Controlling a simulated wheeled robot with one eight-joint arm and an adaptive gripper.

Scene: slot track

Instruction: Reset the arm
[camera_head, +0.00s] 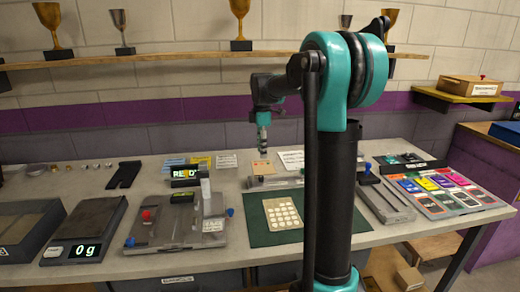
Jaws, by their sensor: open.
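My arm (337,180) stands in the right middle of the head view, black with teal joints. Its upper part bends over to the left from the large teal joint (335,65). My gripper (262,148) hangs at the end, pointing down above the back part of the table. It looks small and dark, with a teal band. It is open, and I see nothing held in it. The arm column hides part of the table behind it.
The long grey table (230,260) carries a scale (85,232) reading 0 g, a slotted fixture (180,225), a dark green mat (255,230) with a dotted card, and a tray of coloured cards (440,192). A shelf (180,57) with trophies runs along the wall.

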